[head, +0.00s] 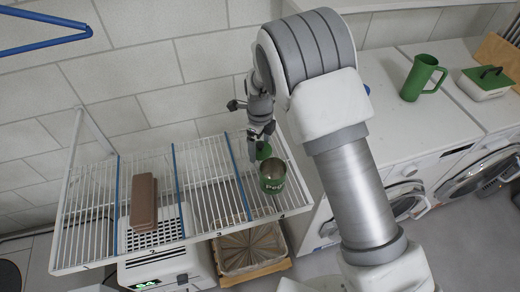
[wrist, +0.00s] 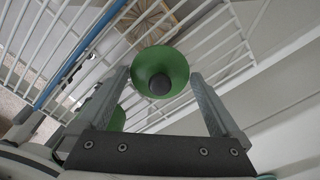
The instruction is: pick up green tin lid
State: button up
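The green tin lid (wrist: 161,65), round with a dark knob, lies between and just beyond my fingertips in the wrist view. In the head view the lid (head: 264,152) is a small green patch beside my fingers, behind the green tin. My gripper (head: 253,148) points down over the wire shelf. In the wrist view my gripper (wrist: 160,80) has its fingers wide apart, one on each side of the lid; I see no clear contact.
The open green tin (head: 272,178) stands on the wire shelf (head: 215,205) close to my fingers. A brown block (head: 144,200) sits at left. A green mug (head: 420,78) stands on the white washers at right. A blue hanger (head: 45,35) hangs upper left.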

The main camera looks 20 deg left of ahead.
jog(key=c, duration=0.9)
